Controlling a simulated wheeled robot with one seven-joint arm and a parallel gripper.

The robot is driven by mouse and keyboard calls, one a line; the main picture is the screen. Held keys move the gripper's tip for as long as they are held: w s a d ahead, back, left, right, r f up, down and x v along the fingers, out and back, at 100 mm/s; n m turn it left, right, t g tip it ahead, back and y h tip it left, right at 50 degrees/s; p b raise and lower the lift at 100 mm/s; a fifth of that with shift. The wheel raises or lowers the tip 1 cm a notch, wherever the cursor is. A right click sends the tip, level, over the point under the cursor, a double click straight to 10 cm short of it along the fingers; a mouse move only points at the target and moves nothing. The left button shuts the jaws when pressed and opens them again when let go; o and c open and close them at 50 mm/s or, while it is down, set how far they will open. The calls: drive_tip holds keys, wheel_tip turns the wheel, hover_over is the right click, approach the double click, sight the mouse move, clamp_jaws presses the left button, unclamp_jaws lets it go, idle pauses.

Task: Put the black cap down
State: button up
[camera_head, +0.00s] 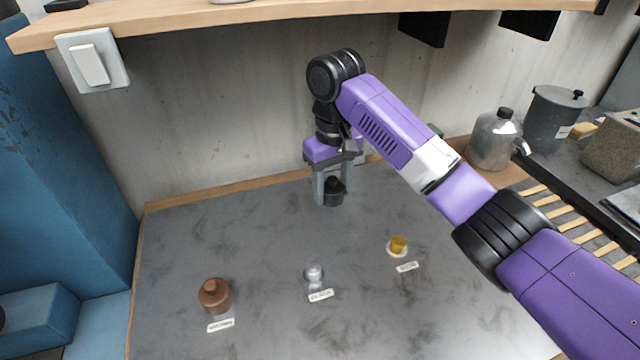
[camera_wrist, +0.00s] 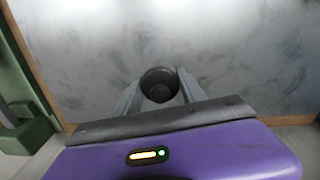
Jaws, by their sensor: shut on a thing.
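My gripper (camera_head: 328,191) is shut on the black cap (camera_head: 334,192) over the back part of the grey worktop (camera_head: 250,238). In the wrist view the black cap (camera_wrist: 159,84) shows as a dark round piece between the two fingers of my gripper (camera_wrist: 159,90). The cap looks upright. I cannot tell for sure whether its bottom touches the worktop.
A glass jug (camera_head: 493,140) and a grey canister (camera_head: 556,118) stand at right. A shelf (camera_head: 200,22) overhangs the back. The worktop's left-middle is clear.

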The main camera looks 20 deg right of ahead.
drive_tip(key=w, duration=0.5)
drive_tip(key=shift+w+r, duration=0.1)
drive_tip(key=shift+w, duration=1.05)
drive_tip(key=shift+w, duration=0.1)
drive_tip(key=shift+w+a, duration=0.1)
drive_tip(key=shift+w, duration=0.1)
drive_tip(key=shift+w+f+p, duration=0.1)
drive_tip(key=shift+f+p, duration=0.3)
drive_tip(key=shift+f, duration=1.45)
drive_tip(key=shift+f, duration=0.15)
drive_tip(key=o, duration=1.3)
drive_tip(key=shift+o, duration=0.2)
